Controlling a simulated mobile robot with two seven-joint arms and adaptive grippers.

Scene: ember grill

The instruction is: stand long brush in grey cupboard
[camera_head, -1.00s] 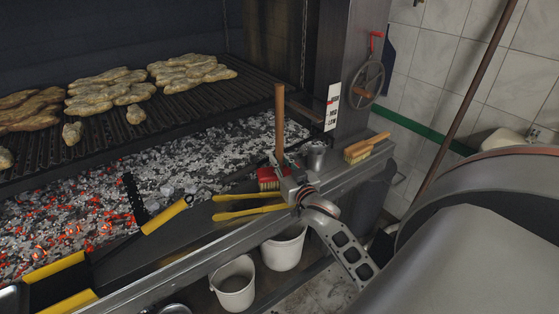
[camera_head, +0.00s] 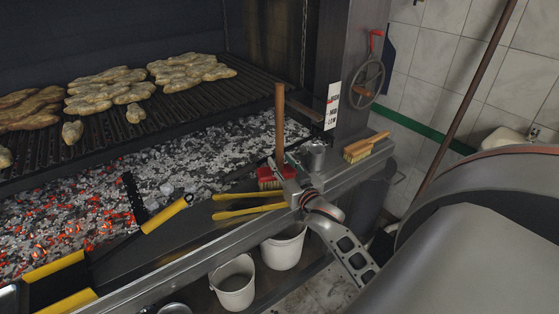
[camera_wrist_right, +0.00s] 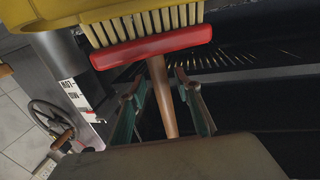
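The long brush has a wooden handle (camera_head: 280,118) that rises upright from a red head (camera_head: 268,178) on the grill's front ledge. My right gripper (camera_head: 284,170) is low at the handle, just above the head. In the right wrist view, the handle (camera_wrist_right: 163,95) passes between the two fingers (camera_wrist_right: 168,112), with gaps on both sides, so the gripper looks open around it. The red head (camera_wrist_right: 150,46) and pale bristles show beyond the fingers. I cannot make out a grey cupboard with certainty. My left gripper is not in view.
Yellow tongs (camera_head: 240,213) lie left of my right gripper. A metal cup (camera_head: 316,155) and a small wooden brush (camera_head: 365,147) stand to its right. Glowing coals (camera_head: 80,215) lie behind the ledge. Two white buckets (camera_head: 234,284) are below it.

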